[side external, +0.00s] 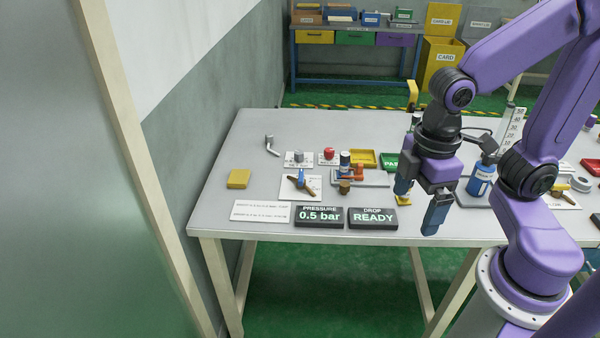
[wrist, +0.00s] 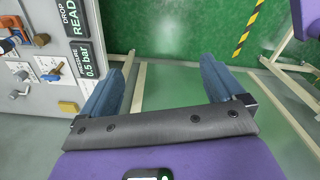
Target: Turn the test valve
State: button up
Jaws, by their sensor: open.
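A valve (side external: 301,181) with a blue hub and a dark brown handle sits on a white plate at the table's left front. The handle lies slanted across the plate. The same valve shows at the left edge of the wrist view (wrist: 48,71). A similar brown-handled item (side external: 558,196) on a white plate is at the right, partly hidden by my arm. The plates' labels are too small to read surely. My gripper (side external: 417,212) is open and empty over the table's front edge, well right of the first valve. Its fingers (wrist: 163,66) have only floor between them in the wrist view.
Two displays read "PRESSURE 0.5 bar" (side external: 319,216) and "DROP READY" (side external: 373,218) in front of the left valve. A yellow block (side external: 239,179) lies left. Small fittings and trays crowd behind the valve.

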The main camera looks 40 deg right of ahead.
jog(key=w+a+r, duration=0.1)
jog(key=w+a, duration=0.3)
jog(key=w, duration=0.9)
jog(key=m, duration=0.3)
send_over(301, 177)
jog(key=w, duration=0.1)
notch_tip(301, 177, down, 8)
jog(key=f, duration=1.6)
jog(key=shift+w+d+f, duration=0.1)
jog(key=shift+d+f, duration=0.15)
jog(key=shift+f, duration=0.05)
jog(key=c, duration=1)
